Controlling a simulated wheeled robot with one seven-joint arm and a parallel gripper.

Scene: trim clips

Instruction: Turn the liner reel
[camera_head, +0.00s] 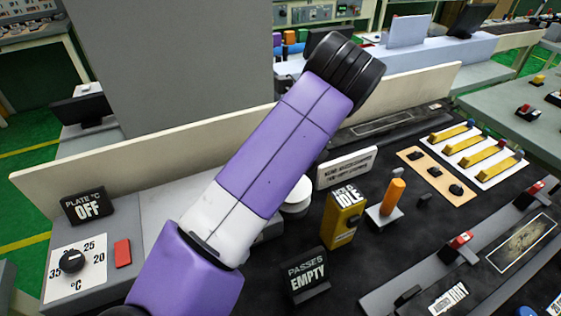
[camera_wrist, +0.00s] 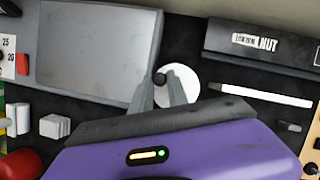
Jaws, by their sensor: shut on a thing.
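The liner reel is a white round disc (camera_wrist: 190,80), lying on the dark bench top in the wrist view. A small dark knob (camera_wrist: 159,79) shows at its left side. My gripper (camera_wrist: 161,84) has its two grey fingers either side of this knob, shut on it. The exact contact at the fingertips is too small to make out. In the head view, part of the white reel (camera_head: 298,196) shows just right of my purple and white arm. My arm hides the gripper there.
A grey plate (camera_wrist: 95,48) lies left of the reel in the wrist view. A dark block with a label (camera_wrist: 262,44) and a white strip (camera_wrist: 265,95) lie to its right. In the head view, a yellow box (camera_head: 343,218) and an orange peg (camera_head: 393,196) stand right of my arm.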

